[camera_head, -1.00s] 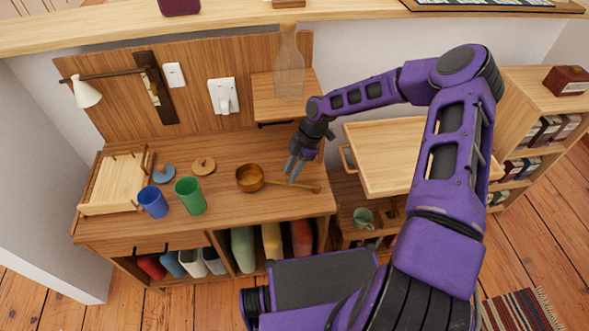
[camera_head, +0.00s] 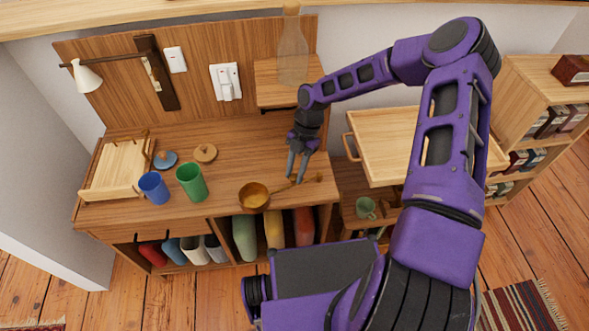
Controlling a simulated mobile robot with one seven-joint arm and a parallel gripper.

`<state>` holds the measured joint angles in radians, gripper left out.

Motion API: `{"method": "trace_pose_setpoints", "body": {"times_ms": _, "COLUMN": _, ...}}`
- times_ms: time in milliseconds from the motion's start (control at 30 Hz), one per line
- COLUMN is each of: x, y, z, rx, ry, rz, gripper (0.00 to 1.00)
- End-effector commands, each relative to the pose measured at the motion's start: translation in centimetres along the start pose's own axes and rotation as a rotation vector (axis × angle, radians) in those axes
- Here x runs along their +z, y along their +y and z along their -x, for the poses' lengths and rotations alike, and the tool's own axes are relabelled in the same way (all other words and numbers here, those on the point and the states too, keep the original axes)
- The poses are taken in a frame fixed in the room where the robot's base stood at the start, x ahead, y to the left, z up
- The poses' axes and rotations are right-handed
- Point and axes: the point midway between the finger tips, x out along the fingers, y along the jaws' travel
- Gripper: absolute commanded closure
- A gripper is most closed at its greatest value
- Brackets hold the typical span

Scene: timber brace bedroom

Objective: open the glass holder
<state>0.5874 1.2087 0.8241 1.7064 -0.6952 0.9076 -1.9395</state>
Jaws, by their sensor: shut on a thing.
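I cannot tell for sure which thing is the glass holder. A clear glass bottle (camera_head: 292,55) stands by a small wooden wall shelf (camera_head: 268,92) above the counter. My gripper (camera_head: 297,178) points down over the right part of the counter, its fingers shut on the handle of a wooden ladle (camera_head: 254,196). The ladle's bowl is to the left of the fingers and its handle end to the right. The fingers partly hide the handle.
A blue cup (camera_head: 153,187), a green cup (camera_head: 191,182), two round lids (camera_head: 205,153) and a wooden rack (camera_head: 115,168) are on the counter's left. A wooden tray (camera_head: 395,145) stands to the right, with a green mug (camera_head: 365,208) below. The counter's back middle is clear.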

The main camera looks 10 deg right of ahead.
Motion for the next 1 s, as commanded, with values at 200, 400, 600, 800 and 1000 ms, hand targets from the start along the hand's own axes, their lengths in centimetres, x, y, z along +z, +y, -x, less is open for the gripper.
{"method": "trace_pose_setpoints", "body": {"times_ms": 200, "x": 0.07, "y": -0.08, "z": -0.01, "rx": -0.003, "ry": -0.003, "rz": 0.007, "gripper": 1.0}}
{"method": "trace_pose_setpoints", "body": {"times_ms": 400, "x": 0.08, "y": -0.09, "z": -0.02, "rx": -0.003, "ry": -0.002, "rz": 0.006, "gripper": 1.0}}
{"method": "trace_pose_setpoints", "body": {"times_ms": 600, "x": 0.05, "y": -0.08, "z": -0.02, "rx": -0.003, "ry": -0.002, "rz": 0.005, "gripper": 0.39}}
{"method": "trace_pose_setpoints", "body": {"times_ms": 800, "x": 0.02, "y": -0.07, "z": -0.02, "rx": -0.003, "ry": -0.001, "rz": 0.005, "gripper": 0.39}}
{"method": "trace_pose_setpoints", "body": {"times_ms": 1000, "x": 0.25, "y": 0.24, "z": 0.11, "rx": 0.018, "ry": 0.0, "rz": -0.042, "gripper": 0.39}}
